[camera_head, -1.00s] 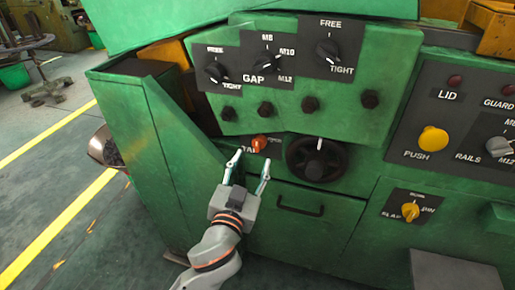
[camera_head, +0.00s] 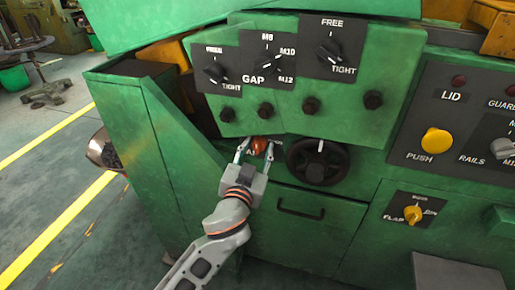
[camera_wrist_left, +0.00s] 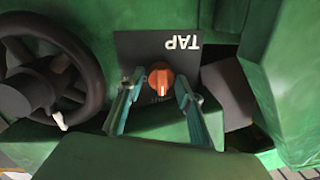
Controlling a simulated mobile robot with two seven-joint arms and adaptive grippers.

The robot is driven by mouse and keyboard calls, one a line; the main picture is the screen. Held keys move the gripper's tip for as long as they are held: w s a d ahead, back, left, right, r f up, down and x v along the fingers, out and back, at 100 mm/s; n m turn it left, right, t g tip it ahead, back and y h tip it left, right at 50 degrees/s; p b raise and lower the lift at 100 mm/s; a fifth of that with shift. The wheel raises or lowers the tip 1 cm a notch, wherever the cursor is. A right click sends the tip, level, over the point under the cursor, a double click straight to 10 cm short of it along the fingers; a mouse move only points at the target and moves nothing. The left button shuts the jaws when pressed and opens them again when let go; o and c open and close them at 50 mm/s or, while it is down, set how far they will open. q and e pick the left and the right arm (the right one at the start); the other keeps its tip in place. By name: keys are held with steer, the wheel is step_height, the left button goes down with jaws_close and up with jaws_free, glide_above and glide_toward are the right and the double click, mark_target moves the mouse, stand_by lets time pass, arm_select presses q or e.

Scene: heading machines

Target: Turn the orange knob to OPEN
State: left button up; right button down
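The orange knob (camera_head: 260,144) sits on a dark plate low on the green machine, left of a black handwheel. It also shows in the wrist view (camera_wrist_left: 161,79), where its white mark points down the picture. The plate (camera_wrist_left: 150,48) reads TAP upside down there; smaller lettering by the knob is partly hidden and unreadable. My left gripper (camera_head: 255,153) is open at the plate, one finger on each side of the knob. In the wrist view the fingers (camera_wrist_left: 159,88) stand apart with gaps to the knob. My right gripper is in neither view.
The black handwheel (camera_head: 317,161) is close to the right of my left gripper. A row of black bolts (camera_head: 265,110) and the GAP dials are above. A drawer handle (camera_head: 301,211) is below. A green sloped side (camera_head: 180,140) stands to the left.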

arm_select(q)
steer(key=c, duration=0.6)
steer(key=shift+o, duration=0.2)
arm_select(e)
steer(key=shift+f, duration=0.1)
